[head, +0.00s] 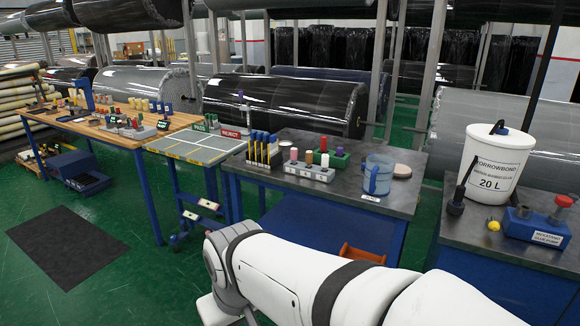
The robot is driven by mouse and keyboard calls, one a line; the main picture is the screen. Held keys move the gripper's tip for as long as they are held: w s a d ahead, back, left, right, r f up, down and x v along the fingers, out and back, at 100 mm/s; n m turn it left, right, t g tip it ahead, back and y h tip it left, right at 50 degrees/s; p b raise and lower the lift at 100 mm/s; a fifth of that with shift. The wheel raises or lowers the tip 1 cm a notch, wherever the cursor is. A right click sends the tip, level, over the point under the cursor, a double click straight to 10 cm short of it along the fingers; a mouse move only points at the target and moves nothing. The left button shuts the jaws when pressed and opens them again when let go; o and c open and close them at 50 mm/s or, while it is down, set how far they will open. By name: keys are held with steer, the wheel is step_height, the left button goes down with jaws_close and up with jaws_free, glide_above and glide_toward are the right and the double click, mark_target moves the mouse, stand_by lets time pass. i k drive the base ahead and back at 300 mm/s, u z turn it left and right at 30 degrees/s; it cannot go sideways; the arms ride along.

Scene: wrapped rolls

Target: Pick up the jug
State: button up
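A see-through blue jug (379,176) stands upright on the dark top of the middle workbench (345,192), near its front right part. A small white label (370,198) is on the bench edge in front of it. Nothing touches the jug that I can see. My white arm crosses the lower middle of the head view, below and in front of that bench. My gripper does not show.
Left of the jug are a grey block with coloured pegs (309,172) and a rack of yellow-handled tools (263,152). A white bucket (489,168) stands on the right bench.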

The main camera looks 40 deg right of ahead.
mark_target(379, 169)
steer(key=z, duration=0.75)
steer(key=i, duration=1.2)
steer(key=z, duration=1.15)
steer(key=i, duration=0.7)
steer(key=z, duration=0.1)
steer(key=k, duration=0.85)
steer(key=z, duration=0.15)
steer(key=i, duration=0.9)
steer(key=u, duration=0.05)
